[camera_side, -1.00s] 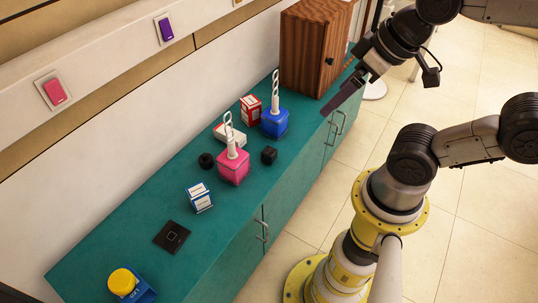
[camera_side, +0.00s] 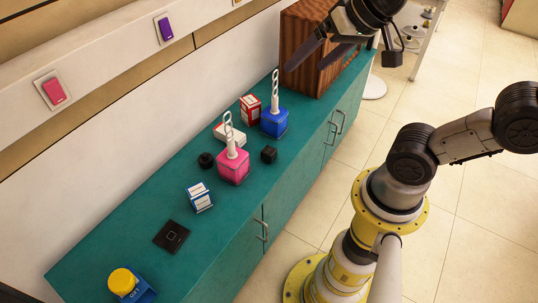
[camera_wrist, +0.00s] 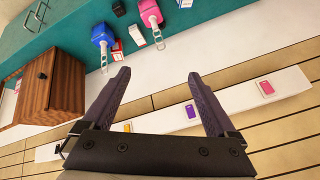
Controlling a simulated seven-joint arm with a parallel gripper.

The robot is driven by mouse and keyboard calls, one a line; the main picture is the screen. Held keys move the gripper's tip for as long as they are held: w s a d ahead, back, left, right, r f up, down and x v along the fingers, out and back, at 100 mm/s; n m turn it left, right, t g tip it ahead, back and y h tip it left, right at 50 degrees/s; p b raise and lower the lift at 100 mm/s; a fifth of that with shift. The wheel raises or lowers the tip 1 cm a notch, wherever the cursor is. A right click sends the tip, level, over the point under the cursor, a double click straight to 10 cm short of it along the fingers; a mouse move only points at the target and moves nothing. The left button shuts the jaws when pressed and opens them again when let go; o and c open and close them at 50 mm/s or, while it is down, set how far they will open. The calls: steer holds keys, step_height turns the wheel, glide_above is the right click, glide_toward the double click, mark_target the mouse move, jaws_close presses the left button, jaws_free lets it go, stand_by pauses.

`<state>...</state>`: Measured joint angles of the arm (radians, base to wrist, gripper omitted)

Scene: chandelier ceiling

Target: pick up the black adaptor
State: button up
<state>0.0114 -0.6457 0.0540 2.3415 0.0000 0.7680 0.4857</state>
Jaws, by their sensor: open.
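A small black cube (camera_side: 269,154) sits on the teal counter (camera_side: 110,243), between the pink and blue holders and nearer the front edge. A round black piece (camera_side: 206,160) lies left of the pink holder, and a flat black square (camera_side: 171,236) lies farther left. I cannot tell for sure which one is the adaptor. The cube shows at the top of the wrist view (camera_wrist: 118,8). My gripper (camera_side: 303,69) is open and empty, raised near the wooden cabinet at the counter's far end. Its two fingers are spread apart in the wrist view (camera_wrist: 159,73).
A pink holder (camera_side: 233,168) and a blue holder (camera_side: 274,124) with tall white handles flank the cube. Red-white (camera_side: 250,110) and blue-white (camera_side: 199,198) boxes stand nearby. The wooden cabinet (camera_side: 303,45) stands at the far end. A yellow-topped blue item (camera_side: 124,283) is at the near end.

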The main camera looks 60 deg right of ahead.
steer(key=w+d+f+m+g, duration=0.1)
steer(key=w+d+f+m, duration=0.25)
steer(key=w, duration=0.55)
steer(key=w+d+f+m+g, duration=0.1)
steer(key=w+d+f+m, duration=0.1)
steer(key=w+f+m, duration=0.5)
steer(key=m+g, duration=0.2)
steer(key=g, duration=0.3)
glide_above(269, 150)
steer(key=a, duration=0.1)
step_height(269, 150, down, 26)
step_height(269, 150, down, 7)
steer(key=shift+w+a+f, duration=0.1)
steer(key=shift+f, duration=0.1)
steer(key=shift+d+f, duration=0.2)
steer(key=shift+f, duration=0.75)
steer(key=shift+d+f, duration=0.2)
steer(key=shift+f, duration=0.75)
steer(key=shift+d+f, duration=0.2)
steer(key=shift+f, duration=0.75)
